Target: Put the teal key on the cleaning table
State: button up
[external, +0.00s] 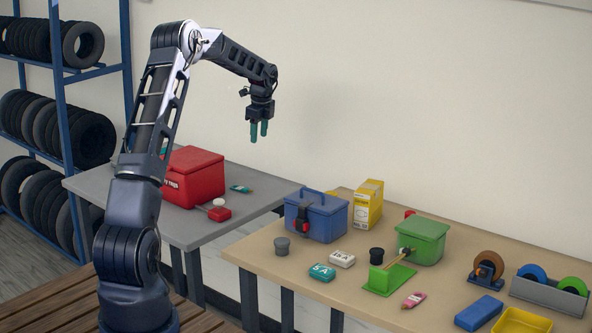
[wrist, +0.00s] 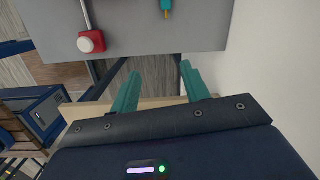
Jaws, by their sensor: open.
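A small teal key (external: 240,188) with a yellow-orange tip lies on the grey table (external: 182,233), right of a red box. In the wrist view the key (wrist: 166,6) is cut by the top edge. My gripper (external: 260,132) is open and empty, its teal fingers pointing down, high above the gap between the grey table and a tan table (external: 262,252). In the wrist view my gripper (wrist: 159,70) has its fingers apart with nothing between them, short of the key. No sign names either table as the cleaning table.
The red box (external: 193,177) and a red button box (external: 219,214) stand near the key. The tan table holds a blue case (external: 316,216), a yellow carton (external: 368,204), a green box (external: 422,240) and several small items. Tyre racks (external: 60,110) stand at the left.

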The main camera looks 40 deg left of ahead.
jog(key=s+d+r+n+t, duration=0.2)
jog(key=s+d+r+n, duration=0.6)
jog(key=s+d+r, duration=1.55)
jog(key=s+d+f+n, duration=0.2)
jog(key=s, duration=0.8)
jog(key=s+d+f+n+t+h, duration=0.1)
jog(key=s+d+f+n, duration=0.1)
jog(key=s, duration=0.9)
jog(key=s+d+f+n+t, duration=0.1)
jog(key=s+d+f+n, duration=0.2)
jog(key=s, duration=0.7)
jog(key=shift+s+d+n+h, duration=0.3)
jog(key=shift+s+d+n, duration=0.05)
jog(key=shift+d+n, duration=0.15)
